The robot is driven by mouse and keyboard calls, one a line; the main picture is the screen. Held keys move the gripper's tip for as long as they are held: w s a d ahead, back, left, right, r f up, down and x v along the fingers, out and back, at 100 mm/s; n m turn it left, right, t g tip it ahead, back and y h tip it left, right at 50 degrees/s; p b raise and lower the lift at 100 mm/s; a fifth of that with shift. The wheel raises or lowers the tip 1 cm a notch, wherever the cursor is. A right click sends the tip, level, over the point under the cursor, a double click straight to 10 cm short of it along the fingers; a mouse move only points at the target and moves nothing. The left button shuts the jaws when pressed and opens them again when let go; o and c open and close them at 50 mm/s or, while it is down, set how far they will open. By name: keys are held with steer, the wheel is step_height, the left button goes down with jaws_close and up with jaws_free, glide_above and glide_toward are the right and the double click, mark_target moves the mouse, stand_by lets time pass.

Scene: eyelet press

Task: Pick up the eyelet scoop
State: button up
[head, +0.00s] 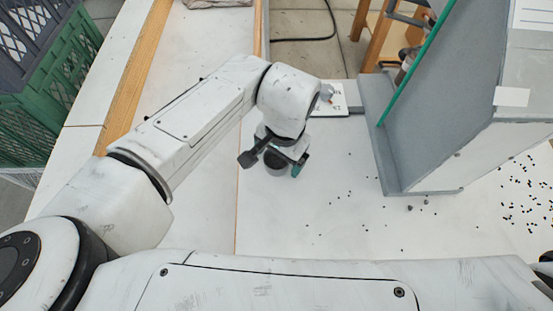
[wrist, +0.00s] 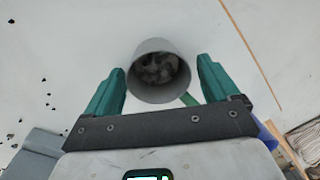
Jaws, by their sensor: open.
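A grey round cup-like thing (wrist: 158,94) with dark grey contents shows in the wrist view, mouth toward the camera. A short green strip (wrist: 189,99) shows at its lower right; I cannot tell whether it is a handle of the eyelet scoop. My gripper (wrist: 160,72) is open, with one green finger on each side of the cup and a gap beside each. In the head view my gripper (head: 272,163) is low over the white table, and the grey cup (head: 275,170) is partly hidden beneath it.
A large grey machine housing (head: 440,110) with a green edge stands at the right. Small dark bits (head: 527,195) are scattered around it on the white table (head: 300,225). A white card (head: 328,100) lies behind my gripper. Green and dark crates (head: 45,110) stand at the left.

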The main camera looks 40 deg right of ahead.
steer(key=c, duration=1.1)
steer(key=shift+r, duration=0.15)
